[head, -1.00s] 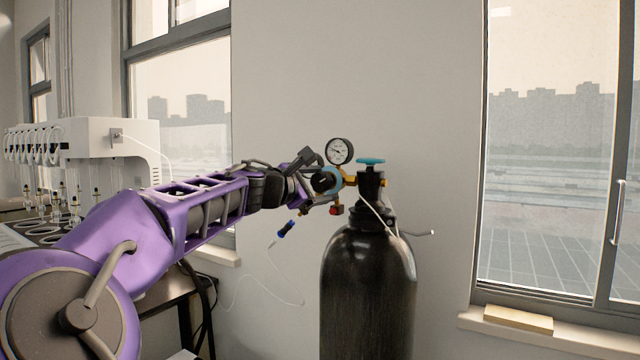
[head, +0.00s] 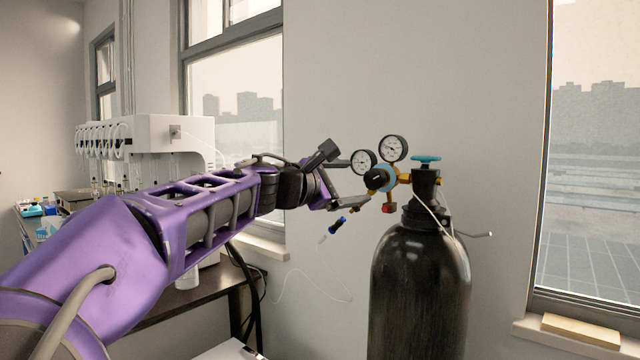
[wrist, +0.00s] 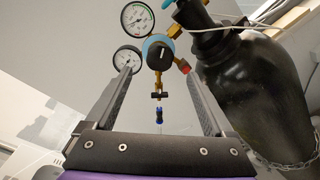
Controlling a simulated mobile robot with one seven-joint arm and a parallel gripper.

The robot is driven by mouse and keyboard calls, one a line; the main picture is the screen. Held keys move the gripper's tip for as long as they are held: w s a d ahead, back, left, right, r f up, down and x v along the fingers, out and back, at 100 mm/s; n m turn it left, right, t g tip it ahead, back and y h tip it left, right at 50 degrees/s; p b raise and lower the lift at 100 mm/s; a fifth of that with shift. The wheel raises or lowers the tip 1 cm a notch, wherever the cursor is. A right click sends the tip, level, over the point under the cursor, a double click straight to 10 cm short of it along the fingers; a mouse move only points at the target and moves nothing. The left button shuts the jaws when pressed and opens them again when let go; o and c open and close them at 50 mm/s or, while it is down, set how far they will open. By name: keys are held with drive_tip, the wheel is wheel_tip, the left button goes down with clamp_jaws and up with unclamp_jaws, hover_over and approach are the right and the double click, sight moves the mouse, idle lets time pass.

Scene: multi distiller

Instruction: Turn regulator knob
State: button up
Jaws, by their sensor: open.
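The regulator knob (head: 377,180) is round and black, set in the light blue regulator body (head: 390,176). The regulator sits on brass fittings beside the top of a black gas cylinder (head: 420,275). My gripper (head: 357,183) is open and empty, just left of the knob in the head view, with its fingers pointing toward it. In the wrist view the knob (wrist: 159,56) shows beyond the fingertips, roughly between the two fingers (wrist: 158,80). I see no contact with the knob.
Two round gauges (head: 393,148) (head: 363,161) stand by the knob. A teal valve handle (head: 427,159) tops the cylinder. A blue-ended fitting (head: 337,226) hangs below the regulator. A chain (wrist: 285,160) rings the cylinder. White lab equipment (head: 145,148) stands at left.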

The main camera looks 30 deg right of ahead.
drive_tip(key=v, duration=0.9)
